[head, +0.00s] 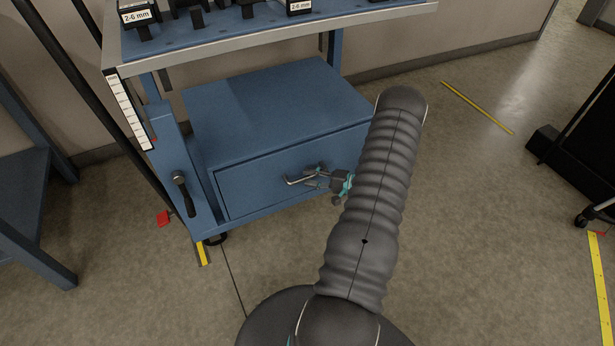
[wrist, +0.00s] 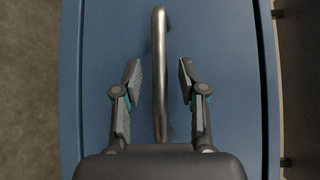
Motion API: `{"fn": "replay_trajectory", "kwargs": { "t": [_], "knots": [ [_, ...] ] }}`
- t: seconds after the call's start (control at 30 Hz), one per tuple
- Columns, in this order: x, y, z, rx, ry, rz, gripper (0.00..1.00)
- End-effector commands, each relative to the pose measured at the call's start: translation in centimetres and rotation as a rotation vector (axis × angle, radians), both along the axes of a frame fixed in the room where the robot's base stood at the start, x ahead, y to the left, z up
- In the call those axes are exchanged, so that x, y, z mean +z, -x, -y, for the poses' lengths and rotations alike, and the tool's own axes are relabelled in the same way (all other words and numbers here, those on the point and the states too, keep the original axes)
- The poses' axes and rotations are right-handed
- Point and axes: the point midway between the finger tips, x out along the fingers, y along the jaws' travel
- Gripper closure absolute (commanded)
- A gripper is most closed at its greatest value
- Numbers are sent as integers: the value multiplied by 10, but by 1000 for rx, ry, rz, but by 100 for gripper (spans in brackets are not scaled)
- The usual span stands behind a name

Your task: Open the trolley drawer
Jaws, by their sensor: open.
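The blue trolley drawer (head: 243,185) is in the lower part of the trolley, its front flush with the blue cabinet around it in the head view. In the wrist view the drawer front (wrist: 230,60) fills most of the picture. Its metal bar handle (wrist: 159,60) runs lengthwise up the middle. My gripper (wrist: 158,78) is open, with one finger on each side of the handle and a gap on both sides. In the head view my gripper (head: 308,177) is at the drawer front by the handle, partly hidden by my arm.
The trolley's top shelf (head: 270,30) holds labelled black items above the drawer. A black-handled tool (head: 184,194) hangs on the trolley's left post. A blue bench (head: 25,200) stands at left. Open floor (head: 480,230) lies to the right.

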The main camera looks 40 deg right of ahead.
Motion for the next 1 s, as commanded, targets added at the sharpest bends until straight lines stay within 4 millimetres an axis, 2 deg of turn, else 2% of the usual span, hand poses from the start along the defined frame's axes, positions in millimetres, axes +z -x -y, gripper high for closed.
{"fn": "replay_trajectory", "kwargs": {
  "t": [0.17,0.47,0.63,1.0],
  "knots": [
    [-2,-10,-7,0,0,0,59],
    [-2,-12,-7,0,1,1,59],
    [-2,-12,-7,0,0,0,99],
    [-2,-9,-10,2,0,0,100]
  ]
}}
